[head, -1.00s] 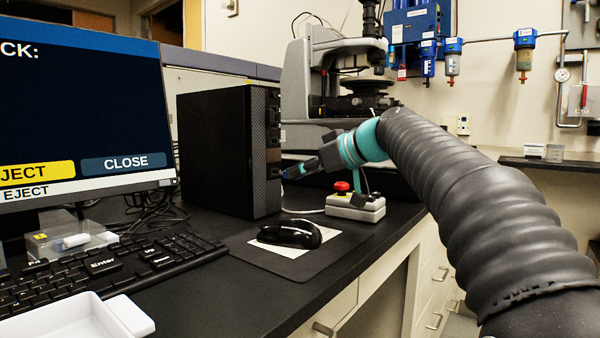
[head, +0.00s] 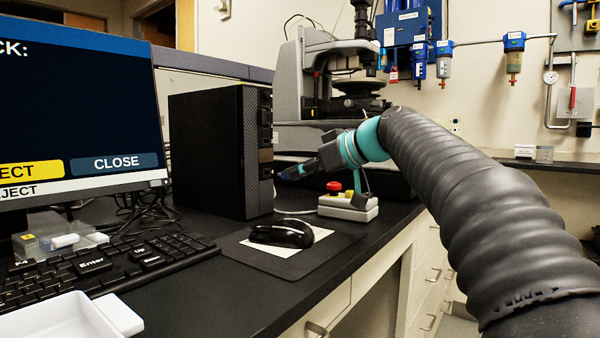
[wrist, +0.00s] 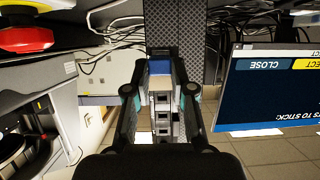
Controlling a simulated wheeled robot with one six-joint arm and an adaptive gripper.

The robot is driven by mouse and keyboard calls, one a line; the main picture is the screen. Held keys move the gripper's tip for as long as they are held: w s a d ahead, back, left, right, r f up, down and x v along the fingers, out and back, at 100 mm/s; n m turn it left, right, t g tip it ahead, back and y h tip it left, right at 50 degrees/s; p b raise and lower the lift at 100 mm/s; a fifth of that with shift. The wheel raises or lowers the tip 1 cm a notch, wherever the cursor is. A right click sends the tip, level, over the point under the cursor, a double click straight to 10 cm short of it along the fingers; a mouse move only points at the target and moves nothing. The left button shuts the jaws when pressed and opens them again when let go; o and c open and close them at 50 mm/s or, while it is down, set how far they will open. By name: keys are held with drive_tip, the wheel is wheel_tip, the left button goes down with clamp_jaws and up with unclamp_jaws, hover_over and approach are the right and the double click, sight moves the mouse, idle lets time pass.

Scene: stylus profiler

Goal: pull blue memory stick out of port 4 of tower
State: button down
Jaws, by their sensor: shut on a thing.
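The black tower (head: 215,150) stands upright on the bench, and its front with several ports faces right. My gripper (head: 284,174) is just right of that front, pointing at it. It is shut on the blue memory stick (wrist: 160,67), whose blue body shows between the fingers in the wrist view. In the head view the stick is only a small dark blue patch at the fingertips. The fingers hide much of it, and I cannot tell whether its plug is still inside port 4. In the wrist view several ports show in a column between the fingers.
A control box with a red button (head: 333,187) stands below my gripper. A mouse (head: 282,234) lies on a mat in front of the tower. A monitor (head: 80,110), keyboard (head: 100,265) and white tray (head: 60,318) are at the left. The profiler (head: 310,75) stands behind.

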idle(0.3)
drive_tip(key=v, duration=0.3)
drive_tip(key=r+v, duration=0.1)
drive_tip(key=v, duration=0.1)
drive_tip(key=shift+s+d+r, duration=0.1)
drive_tip(key=shift+d+r, duration=0.05)
idle(0.3)
